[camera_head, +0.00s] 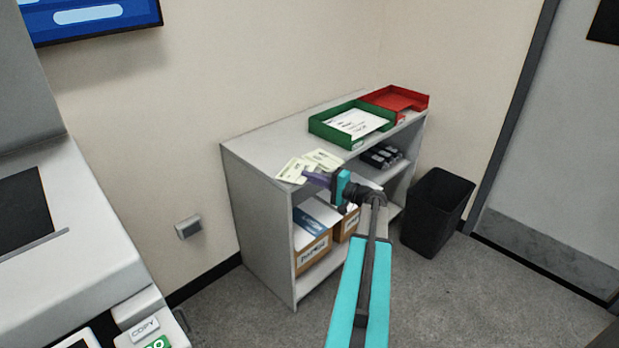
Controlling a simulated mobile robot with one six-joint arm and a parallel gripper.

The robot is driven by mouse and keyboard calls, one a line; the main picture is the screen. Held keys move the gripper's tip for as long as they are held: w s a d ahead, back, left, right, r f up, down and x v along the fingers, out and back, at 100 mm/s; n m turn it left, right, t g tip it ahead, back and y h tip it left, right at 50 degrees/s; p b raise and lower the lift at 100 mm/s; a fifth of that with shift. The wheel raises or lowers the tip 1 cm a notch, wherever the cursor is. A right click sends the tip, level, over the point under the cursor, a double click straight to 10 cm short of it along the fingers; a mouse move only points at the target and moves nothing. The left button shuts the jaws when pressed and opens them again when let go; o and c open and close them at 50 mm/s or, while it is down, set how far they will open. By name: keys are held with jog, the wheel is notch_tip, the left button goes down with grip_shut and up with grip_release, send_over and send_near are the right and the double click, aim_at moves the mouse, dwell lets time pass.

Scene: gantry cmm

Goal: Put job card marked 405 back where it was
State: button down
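Two pale cream cards show at the left front of the grey shelf unit's top: one card (292,170) at the left and one card (325,157) just right of and behind it. Their print is too small to read, so I cannot tell which is marked 405. My gripper (309,179) is at the front edge of the shelf top, its dark fingers pointing left at the near side of the cards. The fingers overlap the left card's edge in the picture. I cannot tell whether they grip a card or whether they are open.
The shelf unit (245,148) has a green tray (318,129) with white papers and a red tray (408,97) on top. Cardboard boxes (312,257) and dark items (380,157) sit on lower shelves. A black bin (436,212) stands right. A large machine (85,230) is at left.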

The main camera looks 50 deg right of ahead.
aim_at(307, 182)
jog(key=shift+s+a+f+b, duration=0.15)
jog(key=shift+f+b, duration=0.85)
jog(key=shift+f, duration=0.2)
dwell(0.5)
jog(key=c, duration=2.5)
grip_release()
jog(key=o, duration=0.4)
jog(key=shift+s, duration=0.15)
jog(key=shift+s+d+f, duration=0.1)
jog(key=shift+s+d, duration=0.1)
jog(key=shift+s, duration=0.3)
jog(key=shift+o, duration=0.4)
jog(key=s+d+r+b, duration=0.1)
jog(key=s+d, duration=0.1)
jog(key=s, duration=1)
jog(key=shift+s+r, duration=0.15)
jog(key=shift+r, duration=0.25)
jog(key=shift+s, duration=0.1)
